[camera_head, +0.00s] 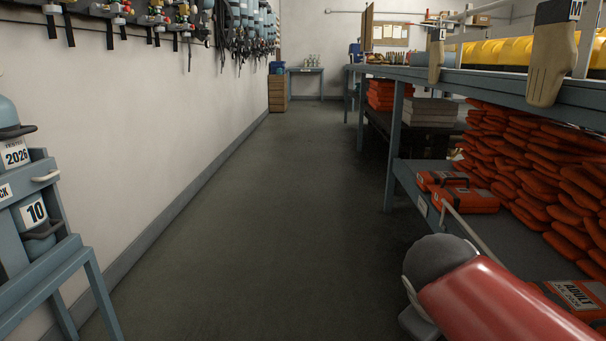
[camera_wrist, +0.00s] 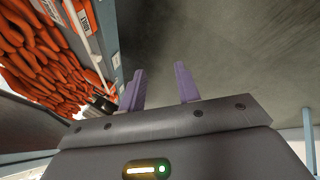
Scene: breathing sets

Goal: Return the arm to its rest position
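My gripper (camera_wrist: 161,86) shows in the wrist view with its two purple fingers apart and nothing between them. It points over bare grey floor, with the shelving to its left in that view. In the head view my red arm link and its dark grey joint fill the lower right corner, beside the right-hand shelving. The gripper itself is hidden in the head view.
Right-hand shelving (camera_head: 422,197) holds orange cases (camera_head: 459,193) and stacked orange bags (camera_head: 545,165); it stands close to my arm. A blue rack (camera_head: 78,262) with a cylinder labelled 10 (camera_head: 35,213) stands at left. The aisle floor (camera_head: 235,215) between is clear.

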